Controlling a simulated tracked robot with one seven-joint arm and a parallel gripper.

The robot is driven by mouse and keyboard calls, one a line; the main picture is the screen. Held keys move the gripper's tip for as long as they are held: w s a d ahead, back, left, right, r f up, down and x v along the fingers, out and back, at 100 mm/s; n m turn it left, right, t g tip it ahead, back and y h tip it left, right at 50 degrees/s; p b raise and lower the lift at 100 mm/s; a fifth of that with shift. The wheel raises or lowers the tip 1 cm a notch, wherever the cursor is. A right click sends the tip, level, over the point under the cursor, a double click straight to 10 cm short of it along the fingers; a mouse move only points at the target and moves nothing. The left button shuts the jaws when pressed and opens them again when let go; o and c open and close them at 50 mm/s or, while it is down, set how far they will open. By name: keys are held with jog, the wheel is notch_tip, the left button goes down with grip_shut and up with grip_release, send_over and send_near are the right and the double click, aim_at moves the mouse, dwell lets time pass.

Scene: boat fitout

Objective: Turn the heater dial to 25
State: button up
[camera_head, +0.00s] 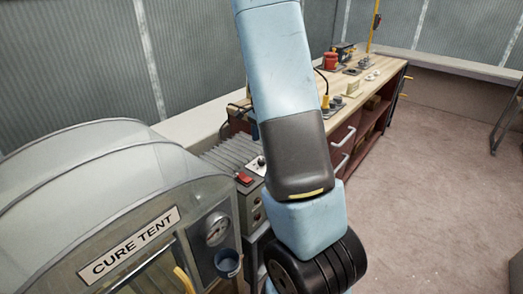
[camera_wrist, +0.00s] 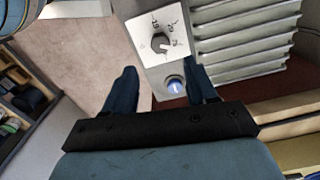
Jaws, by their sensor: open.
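The heater dial (camera_wrist: 160,43) is a dark round knob on a white plate with printed numbers, on the grey heater front (camera_wrist: 146,66). Its numbers and pointer are too small to read surely. A round blue light or button (camera_wrist: 176,87) sits below it. My gripper (camera_wrist: 161,68) is open, its two dark blue fingers apart, with nothing held. In the wrist view the dial lies just beyond the fingertips, roughly in line with the gap; no contact is visible. In the head view my arm crosses the middle, and the gripper's fingers do not show.
The heater's fins (camera_wrist: 243,38) stand right of the dial plate in the wrist view. The cure tent (camera_head: 120,215) with a gauge (camera_head: 216,229) stands close at left in the head view. A wooden workbench (camera_head: 350,95) with tools is behind my arm. The floor (camera_head: 440,180) at right is clear.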

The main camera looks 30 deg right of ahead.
jog(key=shift+r, duration=2.35)
jog(key=shift+r, duration=0.1)
jog(key=s+a+r+n+t, duration=0.4)
jog(key=s+a+r+n, duration=0.7)
jog(key=s+a+r, duration=0.55)
jog(key=s+a+r+n+t, duration=0.1)
jog(key=s+a+r+n, duration=0.1)
jog(key=s, duration=0.7)
jog(key=r+n, duration=0.1)
jog(key=n, duration=0.1)
jog(key=shift+s+n+t, duration=0.2)
jog(key=shift+n+t, duration=0.1)
